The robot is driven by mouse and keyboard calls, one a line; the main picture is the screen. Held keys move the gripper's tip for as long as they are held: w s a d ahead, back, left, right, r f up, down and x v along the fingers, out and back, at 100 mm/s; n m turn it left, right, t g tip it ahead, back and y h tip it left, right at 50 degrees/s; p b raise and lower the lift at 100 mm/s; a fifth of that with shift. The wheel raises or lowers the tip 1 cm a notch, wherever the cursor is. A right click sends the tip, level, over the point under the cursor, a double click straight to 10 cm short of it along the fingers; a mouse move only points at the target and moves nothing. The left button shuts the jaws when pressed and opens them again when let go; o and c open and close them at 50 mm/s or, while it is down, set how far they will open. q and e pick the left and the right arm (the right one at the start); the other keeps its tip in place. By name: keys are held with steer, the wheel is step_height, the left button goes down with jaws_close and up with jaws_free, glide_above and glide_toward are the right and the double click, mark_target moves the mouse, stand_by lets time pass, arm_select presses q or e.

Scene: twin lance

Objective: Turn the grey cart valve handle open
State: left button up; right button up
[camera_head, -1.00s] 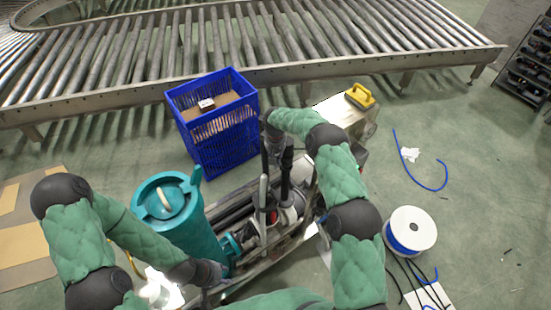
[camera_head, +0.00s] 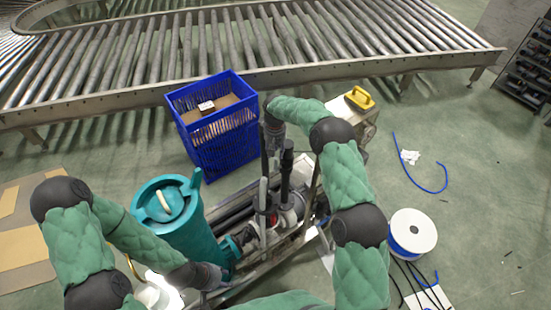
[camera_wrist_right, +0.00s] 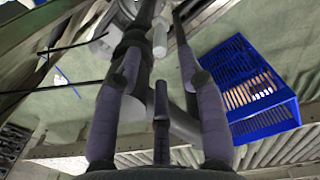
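The cart (camera_head: 262,262) stands in front of me with a teal tank (camera_head: 178,232) on its left end. A pale grey upright bar (camera_head: 263,192) rises near the cart's middle; I cannot tell surely whether it is the valve handle. A black upright post (camera_head: 287,165) stands just right of it. My right gripper (camera_head: 267,150) points down over the bar. In the right wrist view its fingers (camera_wrist_right: 158,65) are spread, with a pale grey cylinder (camera_wrist_right: 160,38) beyond them. My left gripper (camera_head: 208,276) is low beside the tank; its fingers are too hidden to read.
A blue crate (camera_head: 222,150) stands behind the cart, and it also shows in the right wrist view (camera_wrist_right: 245,85). A roller conveyor (camera_head: 300,72) runs across the back. A yellow-handled item (camera_head: 360,98) and a cable spool (camera_head: 413,233) are on the right. Floor around the spool has loose cables.

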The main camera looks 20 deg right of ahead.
steer(key=shift+r, duration=2.55)
steer(key=s+a+f+y, duration=0.1)
steer(key=s+a+f, duration=0.2)
steer(key=s+f, duration=0.25)
steer(key=s+a+f+m+y+b, duration=0.1)
steer(key=s+a+f, duration=0.1)
steer(key=s+f, duration=0.35)
steer(key=s+a+f+y, duration=0.1)
steer(key=s+a+f, duration=0.2)
steer(key=s+f, duration=0.3)
steer(key=s+a+f+m, duration=0.1)
steer(key=s+f, duration=0.1)
steer(key=s, duration=0.9)
steer(key=s+f+m+y+b, duration=0.1)
steer(key=s+f+m, duration=0.1)
steer(key=s, duration=0.9)
steer(key=shift+a+t, duration=0.3)
steer(key=shift+a, duration=0.1)
steer(key=shift+s+r, duration=0.1)
